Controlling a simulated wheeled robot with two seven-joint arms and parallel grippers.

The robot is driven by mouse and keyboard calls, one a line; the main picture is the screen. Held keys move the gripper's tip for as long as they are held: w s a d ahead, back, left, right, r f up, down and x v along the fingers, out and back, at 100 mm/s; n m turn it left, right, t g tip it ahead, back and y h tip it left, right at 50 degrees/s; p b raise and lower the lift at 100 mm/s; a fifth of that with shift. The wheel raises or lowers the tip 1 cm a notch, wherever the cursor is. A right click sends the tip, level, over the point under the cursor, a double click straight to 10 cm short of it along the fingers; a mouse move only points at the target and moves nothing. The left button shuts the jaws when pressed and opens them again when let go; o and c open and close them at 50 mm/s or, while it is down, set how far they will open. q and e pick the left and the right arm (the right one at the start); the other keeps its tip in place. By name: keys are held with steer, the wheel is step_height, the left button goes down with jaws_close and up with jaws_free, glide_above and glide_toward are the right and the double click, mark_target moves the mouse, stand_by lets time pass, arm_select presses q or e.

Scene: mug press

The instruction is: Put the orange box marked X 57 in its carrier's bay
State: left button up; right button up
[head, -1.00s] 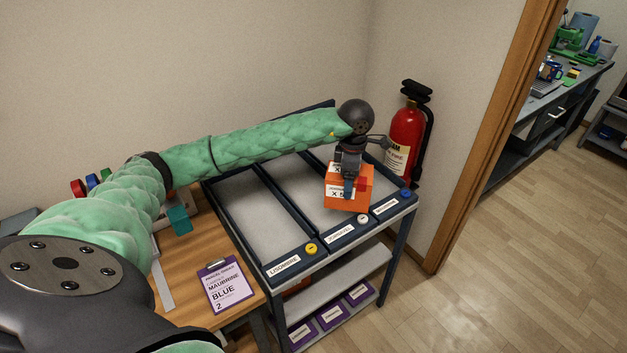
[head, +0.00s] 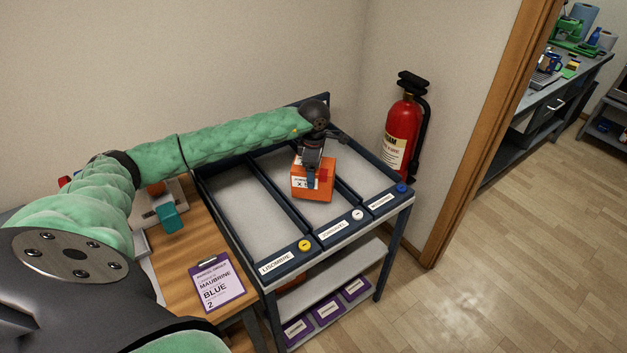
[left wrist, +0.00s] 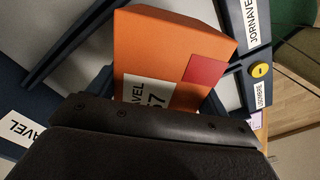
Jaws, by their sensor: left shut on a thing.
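The orange box (head: 313,184) has a white label ending in 57 and a red patch. In the left wrist view the box (left wrist: 172,55) shows label letters ending AVEL. My left gripper (head: 313,176) is shut on it from above. The box is held over the middle bay (head: 286,163), whose front plate (head: 335,231) reads JORNAVEL beside a white button. I cannot tell whether the box touches the bay floor. The left bay (head: 250,210) carries the LISOMBRE plate (head: 276,262) and a yellow button. My right gripper is not in view.
The right bay (head: 352,188) has a blue button. Dark dividers separate the bays. A wooden table (head: 185,258) with a clipboard (head: 217,284) reading MAUBRINE BLUE 2 is at left.

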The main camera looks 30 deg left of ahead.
arm_select(q)
steer(key=shift+f, duration=0.3)
step_height(320, 180, down, 3)
steer(key=shift+f, duration=0.25)
steer(key=shift+f+b, duration=0.1)
steer(key=shift+b, duration=0.25)
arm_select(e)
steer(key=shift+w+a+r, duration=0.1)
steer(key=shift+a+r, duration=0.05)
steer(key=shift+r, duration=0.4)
arm_select(q)
steer(key=o, duration=1.2)
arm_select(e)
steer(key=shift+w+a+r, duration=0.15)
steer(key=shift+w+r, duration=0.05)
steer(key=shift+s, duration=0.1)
